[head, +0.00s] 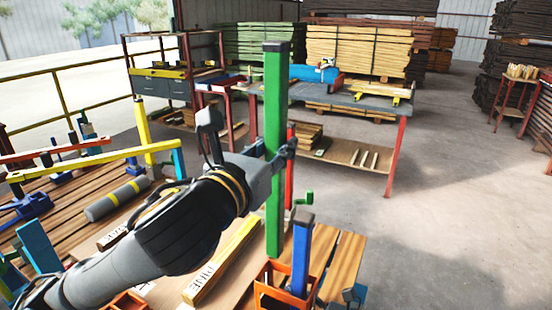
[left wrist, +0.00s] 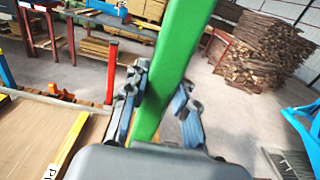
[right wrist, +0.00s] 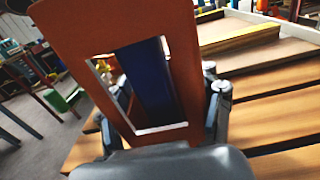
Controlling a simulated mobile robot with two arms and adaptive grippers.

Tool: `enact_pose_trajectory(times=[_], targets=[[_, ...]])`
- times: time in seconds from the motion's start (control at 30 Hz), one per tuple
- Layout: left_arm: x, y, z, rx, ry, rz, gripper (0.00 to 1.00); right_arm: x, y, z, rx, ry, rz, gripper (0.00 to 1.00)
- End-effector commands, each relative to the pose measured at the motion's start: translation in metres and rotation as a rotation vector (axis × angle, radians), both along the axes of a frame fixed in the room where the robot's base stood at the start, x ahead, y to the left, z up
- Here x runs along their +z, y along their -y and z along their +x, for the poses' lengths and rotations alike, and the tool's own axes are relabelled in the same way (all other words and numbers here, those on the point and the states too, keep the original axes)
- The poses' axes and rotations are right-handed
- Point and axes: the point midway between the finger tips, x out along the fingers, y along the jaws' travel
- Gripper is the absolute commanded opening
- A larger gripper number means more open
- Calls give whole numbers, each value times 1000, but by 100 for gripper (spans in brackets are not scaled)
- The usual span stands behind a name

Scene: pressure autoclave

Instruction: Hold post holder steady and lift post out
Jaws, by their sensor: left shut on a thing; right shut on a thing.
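A tall green post (head: 275,150) stands upright, and my left gripper (head: 268,150) is shut on it near mid-height. In the left wrist view the green post (left wrist: 170,65) runs between the two fingers. An orange post holder (head: 262,294) stands on the wooden table at the bottom. A short blue post (head: 300,255) stands in the holder. The green post's lower end is at the holder's top rim; I cannot tell whether it is still inside. My right gripper (right wrist: 160,105) is shut on the orange holder (right wrist: 115,35), whose window shows the blue post (right wrist: 150,85).
A timber labelled PINE (head: 222,262) lies left of the holder. A grey cylinder (head: 118,198) and several coloured posts and rails lie farther left. A red post (head: 290,165) and a green handle (head: 303,199) are just right of the green post. Open floor (head: 440,200) lies right.

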Motion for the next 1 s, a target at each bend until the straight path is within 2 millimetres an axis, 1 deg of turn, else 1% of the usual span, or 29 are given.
enact_pose_trajectory(times=[0.2, 0.23, 0.3, 0.37, 0.67, 0.77, 0.87, 1.0], targets=[[2, 0, 0, 0, 3, -2, 0, -1, 0, 0, 0, -1, -1, 25], [2, 0, 0, 0, 3, -2, 0, -1, 0, 0, 0, -1, -1, 68], [2, 0, 0, 0, 3, -2, 0, -1, 0, 0, 0, -1, -1, 82], [2, 0, 0, 0, 3, -2, 0, -1, 0, 0, 0, 0, -1, 92], [2, 0, 0, 0, 4, -2, 0, 0, 0, 0, 0, 0, -1, 92], [2, 0, 0, 0, 4, -2, 0, -1, 4, -1, -1, 0, -1, 92], [1, 0, 0, 0, 4, -2, 0, -2, 14, -5, -3, -2, -2, 92], [1, 0, 0, 0, 4, -2, 0, -2, 39, -16, -4, -4, -4, 92]])
